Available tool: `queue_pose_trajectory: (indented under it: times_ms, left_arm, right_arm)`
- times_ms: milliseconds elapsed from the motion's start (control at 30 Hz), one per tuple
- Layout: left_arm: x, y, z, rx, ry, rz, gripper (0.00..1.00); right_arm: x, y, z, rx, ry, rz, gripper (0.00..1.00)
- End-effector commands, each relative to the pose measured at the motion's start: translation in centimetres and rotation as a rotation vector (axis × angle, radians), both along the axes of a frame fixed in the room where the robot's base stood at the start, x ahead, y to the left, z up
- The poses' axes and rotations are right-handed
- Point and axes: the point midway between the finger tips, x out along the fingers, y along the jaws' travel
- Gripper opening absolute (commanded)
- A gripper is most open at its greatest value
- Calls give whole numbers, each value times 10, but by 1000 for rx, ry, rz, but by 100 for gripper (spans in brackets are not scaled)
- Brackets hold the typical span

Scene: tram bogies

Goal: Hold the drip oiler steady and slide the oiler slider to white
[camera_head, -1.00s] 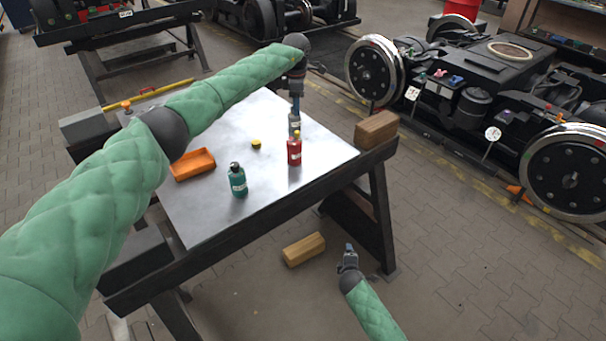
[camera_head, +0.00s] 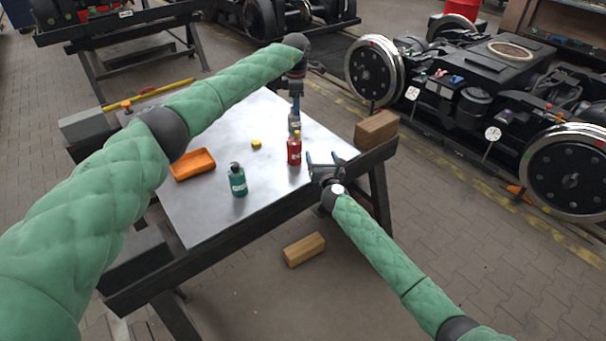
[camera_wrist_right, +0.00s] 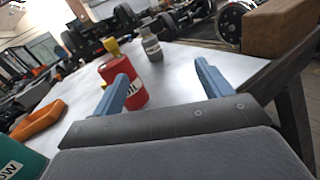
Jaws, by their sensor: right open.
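No part is clearly recognisable as the drip oiler or its slider. A red bottle (camera_head: 294,151) with a yellow top stands upright on the metal table; its label reads "OIL" in the right wrist view (camera_wrist_right: 133,92). A grey bottle (camera_head: 294,123) stands behind it, also in the wrist view (camera_wrist_right: 152,47). My left gripper (camera_head: 296,104) points down at the grey bottle's top; contact and jaw opening are unclear. My right gripper (camera_head: 322,160) is open and empty at the table's right edge, beside the red bottle. In the wrist view, its left finger partly covers the red bottle.
A teal bottle (camera_head: 237,181), an orange tray (camera_head: 193,164) and a small yellow piece (camera_head: 256,144) are on the table (camera_head: 215,215). A wooden block (camera_head: 376,129) sits at its right corner, another (camera_head: 304,249) below. A bogie (camera_head: 500,75) stands at right.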

Motion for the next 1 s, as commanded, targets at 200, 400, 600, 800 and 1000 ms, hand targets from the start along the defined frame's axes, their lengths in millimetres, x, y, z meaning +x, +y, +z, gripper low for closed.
queue_pose_trajectory:
  times_ms: [200,400,600,800,1000]
  left_arm:
    - [0,0,0,0,0,0,36]
    - [0,0,0,0,0,0,36]
    - [0,0,0,0,0,0,36]
    - [0,0,0,0,0,0,36]
    - [0,0,0,0,0,0,36]
  right_arm:
    - [-26,47,-24,-112,-2,69,77]
    - [-38,66,-36,-148,2,95,77]
    - [-23,72,-36,-152,0,97,77]
    - [7,80,-37,-150,2,96,77]
    - [39,87,-36,-151,2,95,77]
